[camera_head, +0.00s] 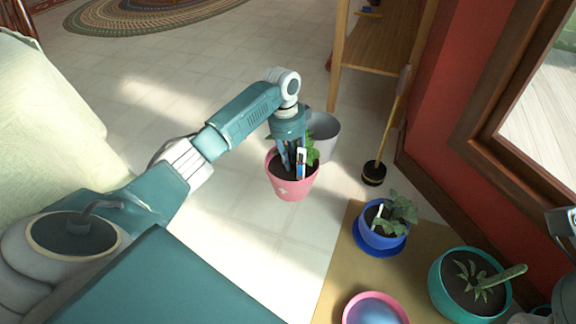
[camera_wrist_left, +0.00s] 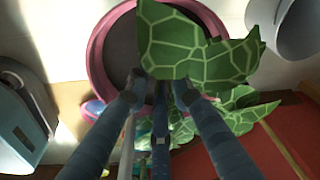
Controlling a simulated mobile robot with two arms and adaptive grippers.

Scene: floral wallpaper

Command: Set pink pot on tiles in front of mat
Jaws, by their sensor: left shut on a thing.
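The pink pot (camera_head: 291,189), with dark soil and a green leafy plant, is over the pale floor tiles left of the tan mat (camera_head: 338,284). My left gripper (camera_head: 293,168) reaches down into the top of this pot and is shut on it. The exact grip point is hidden among the leaves. The left wrist view shows the pink pot (camera_wrist_left: 98,62) with its rim around the closed fingers (camera_wrist_left: 160,82) and large veined leaves beside them. I cannot tell whether the pot's base touches the tiles. Pieces of my right arm show at the right edge, with no clear fingers.
On the mat are a blue pot (camera_head: 375,240) on a blue saucer, a teal pot (camera_head: 442,292) and a pink-rimmed dish (camera_head: 375,308). A grey pot (camera_head: 326,146) stands just behind the pink pot. A broom (camera_head: 375,172) leans near a wooden shelf (camera_head: 372,45). Tiles left of the mat are clear.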

